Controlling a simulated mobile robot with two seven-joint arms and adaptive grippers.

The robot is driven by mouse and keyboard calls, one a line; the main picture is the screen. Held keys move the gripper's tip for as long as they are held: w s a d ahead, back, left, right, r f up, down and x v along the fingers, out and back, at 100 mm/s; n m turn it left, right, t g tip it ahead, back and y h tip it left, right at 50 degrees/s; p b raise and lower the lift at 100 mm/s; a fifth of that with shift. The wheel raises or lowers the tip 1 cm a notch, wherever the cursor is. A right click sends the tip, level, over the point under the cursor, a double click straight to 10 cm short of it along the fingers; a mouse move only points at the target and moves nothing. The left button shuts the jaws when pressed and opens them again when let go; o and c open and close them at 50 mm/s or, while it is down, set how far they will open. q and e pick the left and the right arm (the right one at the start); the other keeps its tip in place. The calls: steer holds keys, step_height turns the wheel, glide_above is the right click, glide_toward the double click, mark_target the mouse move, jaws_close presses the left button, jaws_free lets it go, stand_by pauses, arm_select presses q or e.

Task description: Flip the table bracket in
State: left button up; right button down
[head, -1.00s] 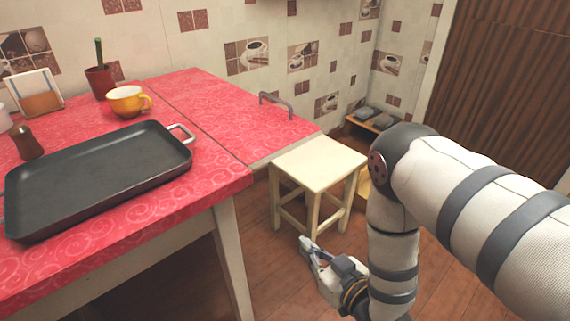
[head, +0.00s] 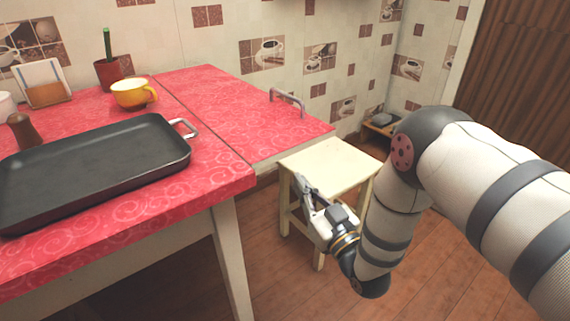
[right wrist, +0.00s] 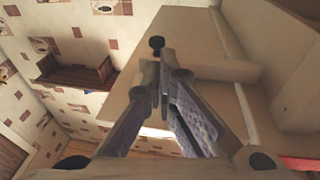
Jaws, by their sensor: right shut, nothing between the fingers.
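The table bracket looks like the pale wooden bar (right wrist: 215,68) sticking out along the underside of the table leaf (right wrist: 185,18) in the right wrist view. In the head view the right gripper (head: 300,182) is below the edge of the raised red leaf (head: 240,105), in front of the stool. The bracket is hidden there under the leaf. My left gripper is not in view.
A cream stool (head: 330,165) stands beside the leaf's end. A metal handle (head: 288,101) is on the leaf. Floor is open in front.

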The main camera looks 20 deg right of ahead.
arm_select(q)
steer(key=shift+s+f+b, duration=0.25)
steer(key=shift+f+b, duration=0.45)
steer(key=shift+b, duration=0.05)
arm_select(e)
steer(key=x, duration=0.8)
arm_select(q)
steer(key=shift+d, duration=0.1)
arm_select(e)
steer(key=shift+w, duration=0.15)
